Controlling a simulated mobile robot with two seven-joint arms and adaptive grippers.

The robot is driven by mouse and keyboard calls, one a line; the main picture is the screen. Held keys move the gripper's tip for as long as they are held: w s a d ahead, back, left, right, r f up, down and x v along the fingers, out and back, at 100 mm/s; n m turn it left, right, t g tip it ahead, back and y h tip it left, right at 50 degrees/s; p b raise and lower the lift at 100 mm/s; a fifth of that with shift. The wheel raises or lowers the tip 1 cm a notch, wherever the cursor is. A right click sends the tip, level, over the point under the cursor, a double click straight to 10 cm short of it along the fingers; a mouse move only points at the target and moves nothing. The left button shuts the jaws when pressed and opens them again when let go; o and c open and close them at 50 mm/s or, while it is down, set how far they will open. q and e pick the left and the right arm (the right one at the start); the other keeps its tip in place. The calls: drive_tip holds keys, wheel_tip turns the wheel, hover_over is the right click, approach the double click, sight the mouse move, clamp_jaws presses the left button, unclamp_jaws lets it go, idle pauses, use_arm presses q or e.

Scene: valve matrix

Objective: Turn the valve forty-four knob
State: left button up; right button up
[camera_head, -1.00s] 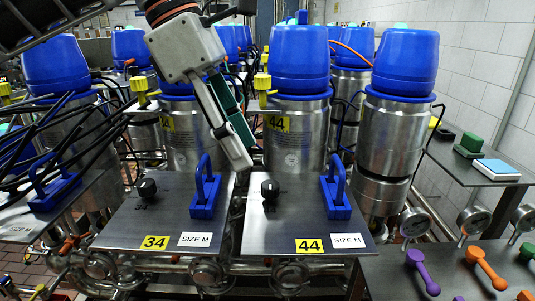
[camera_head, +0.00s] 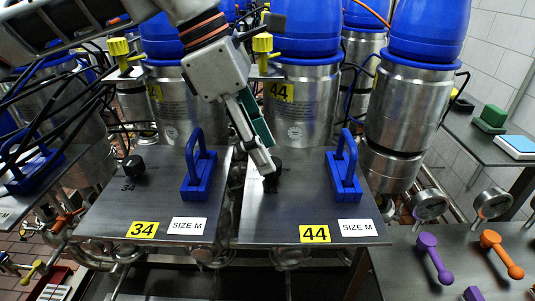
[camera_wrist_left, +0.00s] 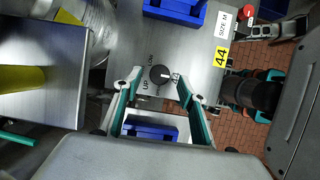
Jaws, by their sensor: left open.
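The valve 44 knob (camera_head: 271,184) is a small black knob on the metal panel (camera_head: 290,215) marked with a yellow 44 label (camera_head: 314,234). My left gripper (camera_head: 266,169) reaches down over it from behind and partly hides it in the head view. In the left wrist view the knob (camera_wrist_left: 160,75) sits between the open fingertips of my left gripper (camera_wrist_left: 158,82), with a gap on each side. A white mark shows on the knob's right edge there.
A blue handle (camera_head: 344,170) stands right of the knob. The neighbouring panel has a 34 label (camera_head: 143,230), a black knob (camera_head: 133,168) and a blue handle (camera_head: 198,170). Steel tanks with blue tops stand behind. Purple (camera_head: 434,258) and orange (camera_head: 501,254) levers are at the lower right.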

use_arm(q)
drive_tip(key=shift+x, duration=1.25)
drive_tip(key=c, duration=1.1)
